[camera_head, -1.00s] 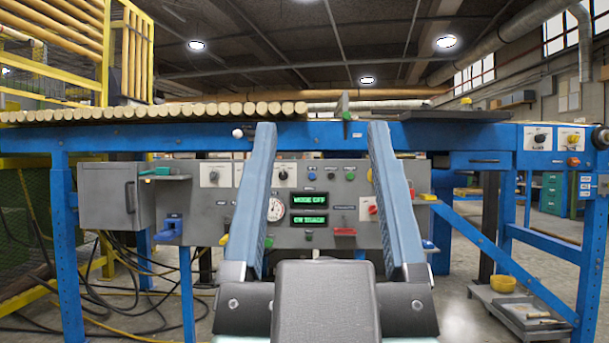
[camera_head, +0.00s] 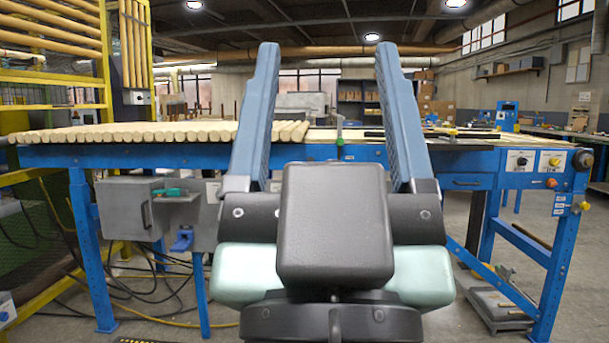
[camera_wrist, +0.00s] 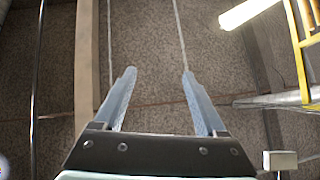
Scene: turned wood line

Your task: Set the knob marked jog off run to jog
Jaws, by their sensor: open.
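My gripper (camera_head: 329,48) is open and empty, its two blue fingers pointing up in front of the blue workbench in the head view. In the wrist view, my gripper (camera_wrist: 158,72) points toward the ceiling with nothing between its fingers. The grey control panel (camera_head: 205,222) under the bench is mostly hidden behind my gripper and wrist. A dark knob on a white plate (camera_head: 520,161) and a yellow-plated knob (camera_head: 551,161) are on the bench's right end, clear of my gripper. Their labels are too small to read, so I cannot tell which knob is marked jog off run.
Turned wooden rods (camera_head: 130,132) lie in a row on the bench (camera_head: 400,154). A grey box (camera_head: 130,208) and a blue holder (camera_head: 182,238) hang below its left side. Yellow racking (camera_head: 52,77) stands at left. A grey tray (camera_head: 500,309) lies low at right. Cables cross the floor at left.

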